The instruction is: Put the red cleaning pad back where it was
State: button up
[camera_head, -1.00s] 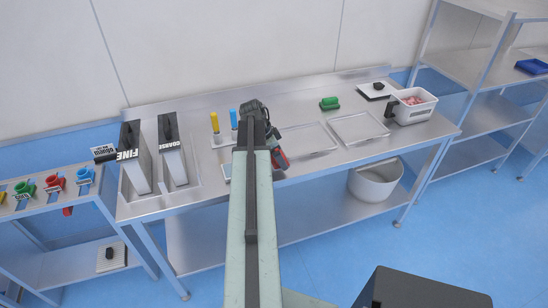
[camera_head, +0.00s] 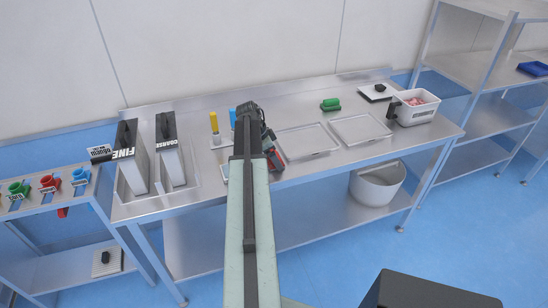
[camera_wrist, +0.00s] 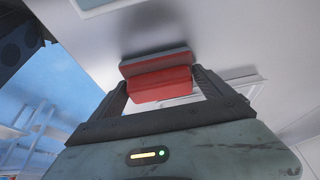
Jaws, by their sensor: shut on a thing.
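The red cleaning pad (camera_wrist: 160,84) is in my gripper (camera_wrist: 160,90) in the wrist view, a red block with a grey layer on its far side. The two fingers are shut on its sides. The pad also shows in the head view (camera_head: 276,158), just right of my arm's end, over the steel table near its front edge. My gripper is mostly hidden behind the arm in the head view. A green pad (camera_head: 330,104) lies on the table further back to the right.
Two shallow trays (camera_head: 283,131) (camera_head: 334,122) lie right of the pad. A white handled container (camera_head: 414,121) stands at the right end. FINE (camera_head: 137,168) and COARSE (camera_head: 177,163) units stand left, with yellow-handled (camera_head: 214,122) and blue-handled tools (camera_head: 233,117) behind my arm.

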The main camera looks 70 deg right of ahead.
jog(key=o, duration=0.9)
jog(key=shift+f, duration=0.1)
jog(key=p+v, duration=1.1)
jog(key=v, duration=0.1)
